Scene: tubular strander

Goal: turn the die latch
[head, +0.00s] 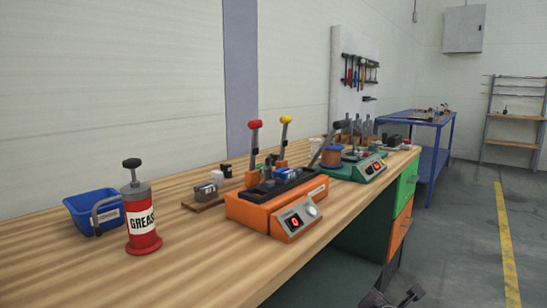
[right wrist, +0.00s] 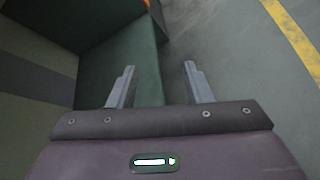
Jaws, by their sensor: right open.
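An orange machine (head: 262,207) stands on the workbench, with a red-knobbed lever (head: 254,150), a yellow-knobbed lever (head: 285,138) and a front control box (head: 296,219) with a red display. Behind it to the right is a green machine (head: 368,168) with a copper-coloured spool (head: 332,155) and a dark slanted lever (head: 327,136). I cannot tell which part is the die latch. My right gripper (head: 393,298) is at the bottom edge of the head view, low in front of the bench and away from both machines. In the right wrist view its fingers (right wrist: 159,68) are apart and empty. My left gripper is not in view.
The wooden workbench (head: 60,265) holds a grease can (head: 143,222), a blue bin (head: 88,210) and small dark blocks (head: 206,191). Green and orange drawers (head: 405,188) sit under its right end. Farther back are a blue table (head: 432,120) and a shelf (head: 512,117). The right floor is clear.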

